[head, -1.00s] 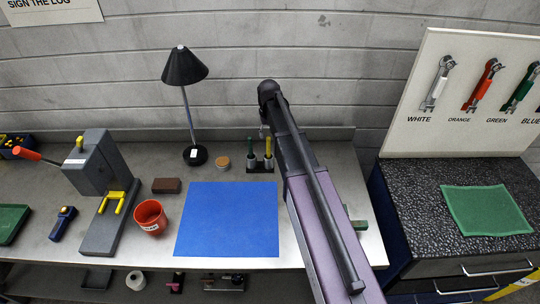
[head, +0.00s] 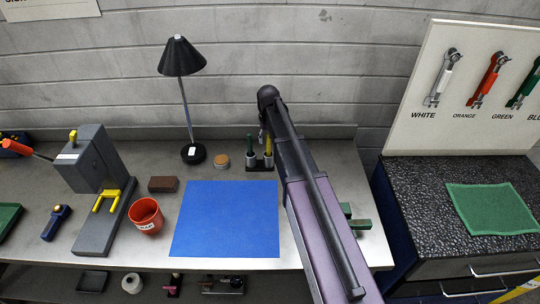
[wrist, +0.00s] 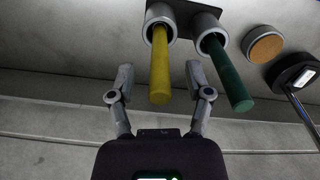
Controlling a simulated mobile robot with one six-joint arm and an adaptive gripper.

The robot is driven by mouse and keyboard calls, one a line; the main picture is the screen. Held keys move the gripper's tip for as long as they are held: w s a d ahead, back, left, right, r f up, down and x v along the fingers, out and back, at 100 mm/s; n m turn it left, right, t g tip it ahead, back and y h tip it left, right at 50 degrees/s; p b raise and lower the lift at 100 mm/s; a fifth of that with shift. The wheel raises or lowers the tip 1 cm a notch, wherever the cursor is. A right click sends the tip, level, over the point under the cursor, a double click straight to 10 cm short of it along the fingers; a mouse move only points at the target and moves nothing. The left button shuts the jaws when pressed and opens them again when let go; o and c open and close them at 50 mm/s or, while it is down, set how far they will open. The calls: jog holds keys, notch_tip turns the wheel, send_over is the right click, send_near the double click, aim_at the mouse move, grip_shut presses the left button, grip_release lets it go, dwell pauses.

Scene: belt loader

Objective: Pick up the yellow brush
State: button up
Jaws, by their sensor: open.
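The yellow brush (head: 268,147) stands upright in the right cup of a dark two-cup holder (head: 260,169) at the back of the bench. A green-handled brush (head: 250,144) stands in the left cup. In the wrist view the yellow brush (wrist: 160,66) shows as a plain handle rising from its cup, with the green one (wrist: 227,74) to its right. My gripper (wrist: 159,76) is open and empty. Its two fingers appear on either side of the yellow handle, with gaps on both sides. In the head view my arm mostly hides the gripper. The brush heads are hidden in the cups.
A black lamp (head: 182,62) and a round cork-coloured disc (head: 222,160) stand left of the holder. A blue mat (head: 226,220) lies in front, with a red cup (head: 146,215) beside it. A green block (head: 360,224) lies right of my arm. The wall is close behind.

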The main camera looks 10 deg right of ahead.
jog(key=shift+f, duration=0.45)
dwell(0.3)
grip_shut()
